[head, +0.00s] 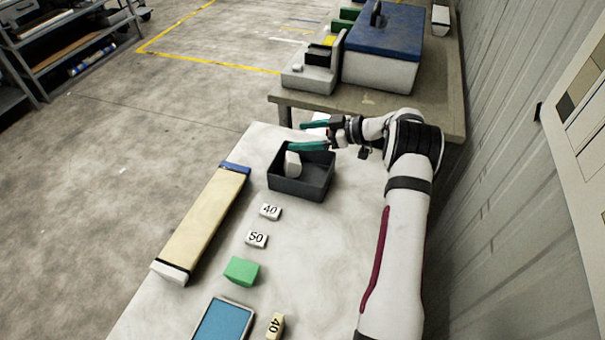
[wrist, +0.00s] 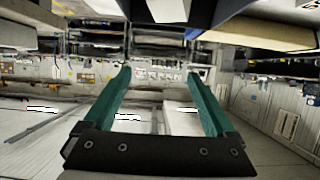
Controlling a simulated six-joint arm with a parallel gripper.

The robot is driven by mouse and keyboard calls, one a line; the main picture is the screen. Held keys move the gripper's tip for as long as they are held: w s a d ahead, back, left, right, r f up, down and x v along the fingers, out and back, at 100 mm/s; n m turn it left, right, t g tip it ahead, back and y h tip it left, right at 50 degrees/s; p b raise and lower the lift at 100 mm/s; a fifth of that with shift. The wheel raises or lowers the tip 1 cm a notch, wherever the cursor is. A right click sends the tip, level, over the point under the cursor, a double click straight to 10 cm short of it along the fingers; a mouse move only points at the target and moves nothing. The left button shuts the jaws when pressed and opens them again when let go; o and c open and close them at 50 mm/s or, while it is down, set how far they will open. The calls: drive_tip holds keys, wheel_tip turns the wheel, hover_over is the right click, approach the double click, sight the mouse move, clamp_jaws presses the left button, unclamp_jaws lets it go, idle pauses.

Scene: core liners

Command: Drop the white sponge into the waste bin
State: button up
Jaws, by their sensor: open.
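A white block that looks like the sponge (head: 292,164) stands upright and slightly tilted inside the dark grey open-topped bin (head: 303,187), near its left wall. My gripper (head: 299,137) is above the bin's far edge, pointing left, with its two teal fingers spread apart. One finger passes just above the white block in the head view; I cannot tell whether they touch. In the wrist view my gripper (wrist: 165,100) shows wide open with nothing held between the fingertips.
A long cream core box (head: 205,222) lies along the table's left edge. White number blocks (head: 270,211), a green block (head: 242,270) and a blue-topped tray (head: 224,320) lie nearer. A blue-lidded cooler (head: 383,55) stands on the farther bench. A wall runs along the right.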

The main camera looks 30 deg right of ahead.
drive_tip(key=v, duration=1.5)
drive_tip(key=shift+s+d+r, duration=0.2)
drive_tip(key=shift+a, duration=0.1)
drive_tip(key=s+a+r+m+g+h, duration=0.1)
drive_tip(key=s+a+r+m+g, duration=0.15)
drive_tip(key=a, duration=0.55)
drive_tip(key=s+a+r+m+g, duration=0.2)
drive_tip(key=a+r, duration=0.1)
drive_tip(key=a, duration=0.5)
drive_tip(key=s+a+r+m+g+h, duration=0.1)
drive_tip(key=s+a+r+m+g, duration=0.15)
drive_tip(key=a, duration=0.55)
drive_tip(key=s+a+f+m+g+h, duration=0.1)
drive_tip(key=s+a+m+h, duration=0.1)
drive_tip(key=s, duration=0.6)
drive_tip(key=s+a+f+m+g+h, duration=0.1)
drive_tip(key=s+a+f+m+h, duration=0.1)
drive_tip(key=s, duration=0.6)
drive_tip(key=s+a+f+m+h, duration=0.1)
drive_tip(key=s+a+f+m, duration=0.1)
drive_tip(key=s, duration=0.6)
drive_tip(key=shift+a+m+g+h, duration=0.4)
drive_tip(key=shift+a+m, duration=0.4)
drive_tip(key=shift+a, duration=0.3)
